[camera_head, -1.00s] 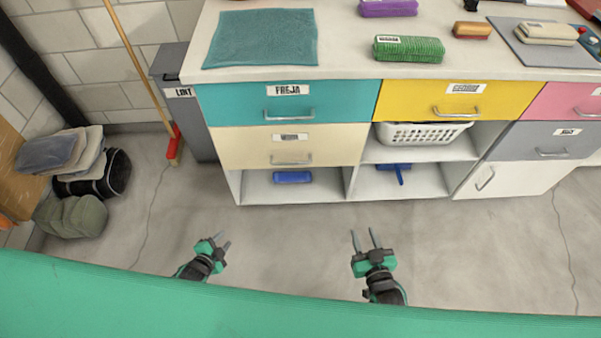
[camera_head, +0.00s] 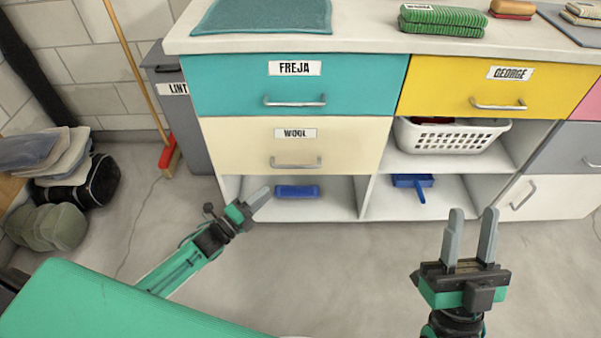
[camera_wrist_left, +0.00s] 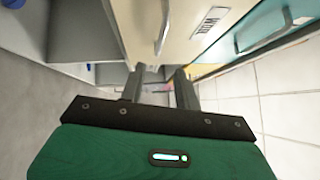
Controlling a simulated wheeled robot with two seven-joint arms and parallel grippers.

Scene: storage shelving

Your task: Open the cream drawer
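The cream drawer (camera_head: 345,143) with a "WOOL" label is shut, below the teal drawer. Its metal bar handle (camera_head: 295,164) is on the lower part of its front. In the left wrist view the cream drawer front (camera_wrist_left: 185,45) is at the top, with its handle (camera_wrist_left: 162,38) ahead of the fingers. My left gripper (camera_head: 256,197) is below and left of that handle, apart from it. Its two fingers stand apart and empty in the left wrist view (camera_wrist_left: 160,88). My right gripper (camera_head: 471,225) is open and empty, before the lower cabinets to the right.
The teal "FREJA" drawer (camera_head: 225,88) and yellow "GEORGE" drawer (camera_head: 440,80) are shut. Below lie open shelves with a blue brush (camera_head: 297,191), a white basket (camera_head: 453,142) and a blue dustpan (camera_head: 412,181). A grey lint bin (camera_head: 195,125) and broom (camera_head: 135,60) stand left.

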